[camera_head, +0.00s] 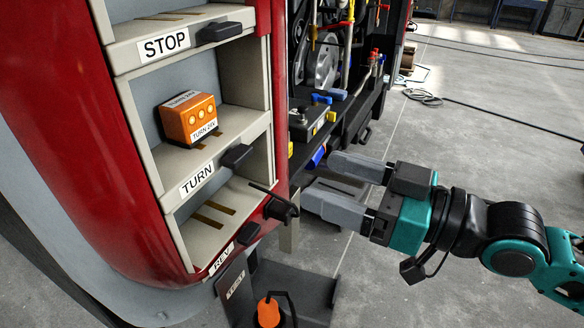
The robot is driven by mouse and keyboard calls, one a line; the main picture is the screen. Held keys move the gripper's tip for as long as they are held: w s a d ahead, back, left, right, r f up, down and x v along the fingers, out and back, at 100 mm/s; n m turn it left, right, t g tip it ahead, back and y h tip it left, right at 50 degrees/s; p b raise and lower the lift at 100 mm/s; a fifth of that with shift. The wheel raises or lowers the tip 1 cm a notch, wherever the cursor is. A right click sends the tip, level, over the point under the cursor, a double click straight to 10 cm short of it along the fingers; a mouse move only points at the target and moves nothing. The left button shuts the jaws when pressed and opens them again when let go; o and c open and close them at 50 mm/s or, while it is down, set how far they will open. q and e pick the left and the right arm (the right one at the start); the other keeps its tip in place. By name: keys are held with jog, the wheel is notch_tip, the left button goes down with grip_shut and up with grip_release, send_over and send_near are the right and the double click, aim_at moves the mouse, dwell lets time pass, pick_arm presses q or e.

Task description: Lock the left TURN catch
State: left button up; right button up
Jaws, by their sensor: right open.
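The TURN compartment is the middle bay of the red-edged cabinet, with a TURN label (197,179) on its front lip. A black catch (237,156) sits on that lip, right of the label. I cannot tell for sure from this angle whether it is locked. An orange TURN 24V block (190,119) with round lights stands inside the bay, apart from the catch. My right gripper (323,182) is open and empty, right of the cabinet, its fingers pointing left toward it. It is apart from the catch. My left gripper is not in view.
Similar black catches sit by the STOP label (163,46) and the REV label (221,259). A black lever (279,207) juts out at the cabinet's lower right edge. An orange object (268,312) stands on a dark stand below. Machinery fills the bay behind; floor at right is mostly clear.

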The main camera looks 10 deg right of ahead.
aim_at(244, 155)
jog(key=x, duration=1.2)
jog(key=shift+s+a+r, duration=0.25)
jog(key=shift+a+r, duration=0.05)
jog(key=shift+a, duration=0.1)
jog(key=c, duration=1.1)
